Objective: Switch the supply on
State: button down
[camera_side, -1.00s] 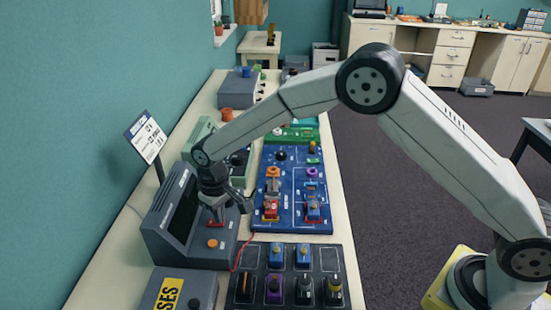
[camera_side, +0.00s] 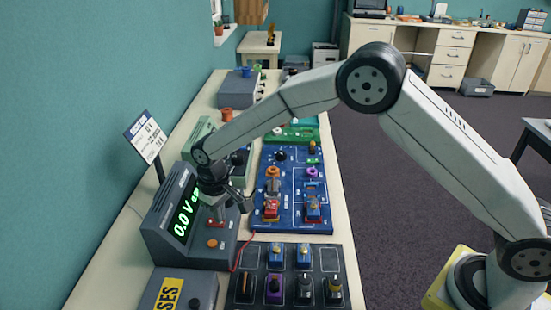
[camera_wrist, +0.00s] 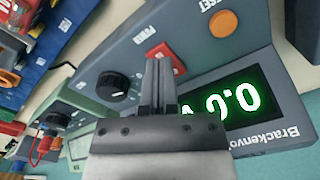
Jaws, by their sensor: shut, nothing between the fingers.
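The supply (camera_side: 185,245) is a dark grey sloped box on the bench by the wall. Its display (camera_side: 186,212) is lit green and reads 0.0 V; the lit display also shows in the wrist view (camera_wrist: 225,105). The red power switch (camera_wrist: 165,56) is partly hidden behind my fingertips in the wrist view. My gripper (camera_side: 217,212) is shut and empty, its tips (camera_wrist: 160,65) at or just over the red switch. I cannot tell whether they touch it. An orange reset button (camera_wrist: 223,23) and a black knob (camera_wrist: 112,86) are on the same panel.
A blue circuit board (camera_side: 293,200) with coloured parts lies right of the supply. A black tray of plug-in parts (camera_side: 285,285) and a grey box with a yellow label (camera_side: 183,290) are nearer. A sign (camera_side: 146,137) stands behind the supply. A red wire (camera_side: 240,252) runs beside it.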

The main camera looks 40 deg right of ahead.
jog(key=shift+r, duration=3.1)
jog(key=s+d+m+t, duration=0.2)
jog(key=s+d+m, duration=0.1)
jog(key=s+d, duration=1.6)
jog(key=s, duration=0.3)
jog(key=shift+s+d+t, duration=0.25)
jog(key=shift+s+t, duration=0.05)
jog(key=shift+s, duration=0.1)
jog(key=c, duration=1.3)
grip_release()
jog(key=shift+r, duration=0.1)
